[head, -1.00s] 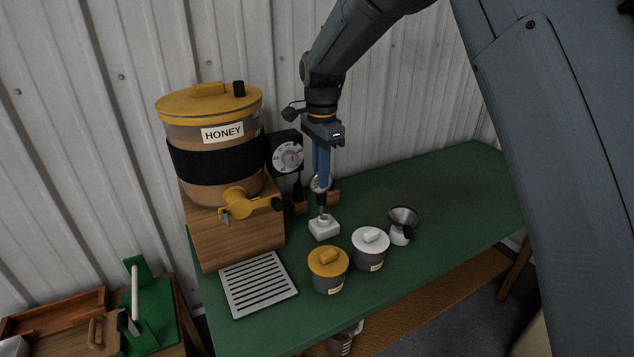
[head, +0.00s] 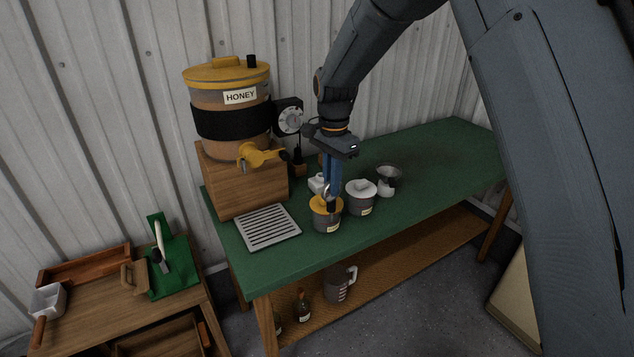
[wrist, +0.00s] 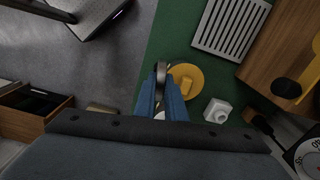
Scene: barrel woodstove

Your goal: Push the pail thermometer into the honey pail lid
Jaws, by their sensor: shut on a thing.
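My gripper (head: 331,194) is shut on the pail thermometer, whose round metal-rimmed dial (wrist: 161,72) shows between the blue fingers in the wrist view. The gripper points down over a small pail with a yellow lid (head: 319,202). In the wrist view this yellow lid (wrist: 188,82) lies just right of the fingers. The thermometer's stem is mostly hidden, and I cannot tell whether it touches the lid. A large honey container (head: 238,122) labelled HONEY, also with a yellow lid (head: 226,73), stands on a wooden box to the left.
A white-lidded pail (head: 361,196) stands close to the right, with a metal funnel cup (head: 388,182) beyond. A white block (head: 316,183) sits behind the yellow-lidded pail. A slatted tray (head: 267,227) lies left. The green table's right side (head: 440,160) is clear.

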